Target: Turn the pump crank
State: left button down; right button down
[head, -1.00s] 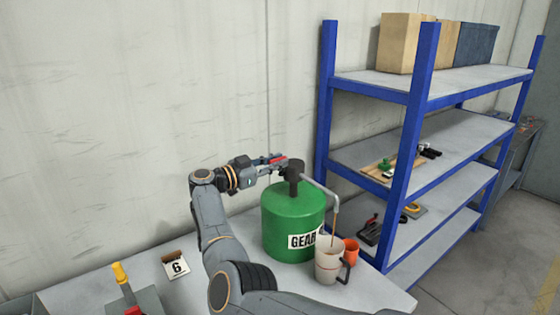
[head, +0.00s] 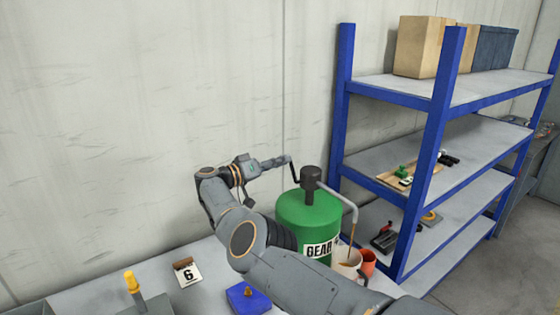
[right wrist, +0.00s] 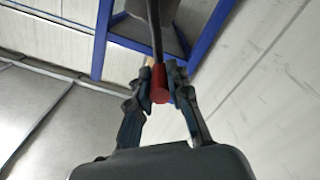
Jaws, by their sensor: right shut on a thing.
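The green drum (head: 306,212) labelled GEAR stands on the bench with a dark pump head (head: 311,178) on top. A bent grey spout (head: 345,202) runs from the pump over a cream mug (head: 346,266), and a thin brown stream (head: 351,236) falls from it. My right gripper (head: 287,160) is beside the pump, at the outer end of the dark crank arm (head: 295,173). In the right wrist view, the right gripper's fingers (right wrist: 160,90) are closed around the red crank handle (right wrist: 160,82). My left gripper is not in view.
An orange cup (head: 368,262) stands beside the mug. A blue shelf rack (head: 436,150) stands close on the right; the wall is behind.

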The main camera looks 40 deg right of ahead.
jog(key=shift+w+d+f+n, duration=0.1)
jog(key=shift+w+f+n, duration=0.25)
jog(key=shift+n, duration=0.55)
jog(key=shift+w+r, duration=0.1)
jog(key=shift+w, duration=0.05)
jog(key=c, duration=1.3)
grip_release()
jog(key=shift+o, duration=0.2)
notch_tip(320, 180, up, 10)
